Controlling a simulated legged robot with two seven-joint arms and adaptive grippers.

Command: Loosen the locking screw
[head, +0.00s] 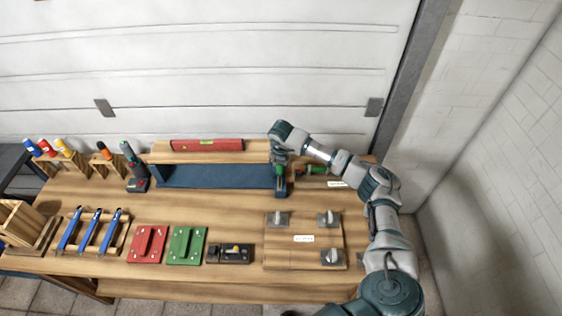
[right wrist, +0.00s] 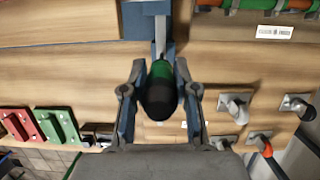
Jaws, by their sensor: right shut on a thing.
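My right gripper (head: 279,163) is at the right end of a long blue metal piece (head: 215,176) at the back of the workbench. In the right wrist view its two fingers (right wrist: 160,78) are shut on a green and black handle (right wrist: 161,92) of a screwdriver-like tool. The tool's metal shaft (right wrist: 160,36) runs away from the handle towards a blue block (right wrist: 170,52), which also shows in the head view (head: 281,190). I cannot tell whether the tip touches a screw; the locking screw itself is hidden or too small to make out. My left gripper is out of view.
A wooden holder (head: 322,181) with another green-handled tool (head: 315,169) stands just right. A red level (head: 207,145) lies behind. A drill (head: 133,168), red plate (head: 147,244), green plate (head: 187,246) and wooden board (head: 303,254) with grey fixtures occupy the bench.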

